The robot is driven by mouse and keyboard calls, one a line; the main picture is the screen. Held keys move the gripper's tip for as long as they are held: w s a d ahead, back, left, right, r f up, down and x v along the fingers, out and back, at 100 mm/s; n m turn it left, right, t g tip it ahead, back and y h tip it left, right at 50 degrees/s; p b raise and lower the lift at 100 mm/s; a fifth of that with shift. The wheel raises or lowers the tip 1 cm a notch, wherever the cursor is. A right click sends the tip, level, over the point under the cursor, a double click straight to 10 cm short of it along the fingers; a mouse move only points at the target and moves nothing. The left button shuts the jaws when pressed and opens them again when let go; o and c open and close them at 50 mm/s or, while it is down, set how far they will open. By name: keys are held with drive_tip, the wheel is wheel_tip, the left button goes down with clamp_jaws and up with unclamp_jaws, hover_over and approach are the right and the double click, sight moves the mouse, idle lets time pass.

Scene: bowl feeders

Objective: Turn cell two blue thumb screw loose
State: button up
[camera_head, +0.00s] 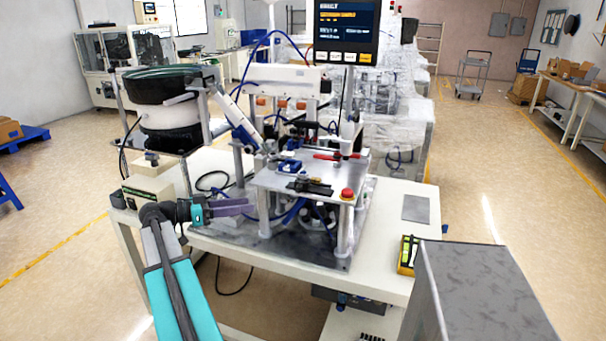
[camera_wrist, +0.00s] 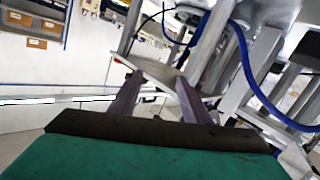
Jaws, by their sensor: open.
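The machine cell (camera_head: 270,183) stands on a white bench, with a raised metal plate on posts. Small blue parts (camera_head: 289,166) sit on the plate; I cannot tell whether one of them is the blue thumb screw. No thumb screw can be made out in the wrist view. My gripper (camera_head: 250,206) is at the left front of the cell, near a front post and below the plate's level, pointing right. In the wrist view my gripper (camera_wrist: 158,80) has its two purple-grey fingers apart, with no object seen held between them.
A bowl feeder (camera_head: 165,115) stands behind my gripper at the left. The plate carries a black clamp (camera_head: 310,187), red handles (camera_head: 335,157) and a red button (camera_head: 347,194). Blue hoses (camera_wrist: 255,80) loop beside the posts. The bench's right part (camera_head: 395,235) is mostly clear.

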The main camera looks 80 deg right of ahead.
sight(303, 173)
drive_tip(key=s+d+r+m+g+y, duration=0.1)
drive_tip(key=s+r+m, duration=0.3)
drive_tip(key=r, duration=0.4)
drive_tip(key=shift+s+d+r+g, duration=0.25)
drive_tip(key=shift+s+g, duration=0.4)
drive_tip(key=shift+g, duration=0.05)
drive_tip(key=p+x, duration=0.3)
drive_tip(key=x, duration=1.1)
drive_tip(key=shift+a+f+p, duration=0.1)
drive_tip(key=shift+f+p, duration=0.05)
drive_tip(key=shift+p, duration=0.15)
drive_tip(key=c, duration=1)
drive_tip(key=shift+c, duration=0.2)
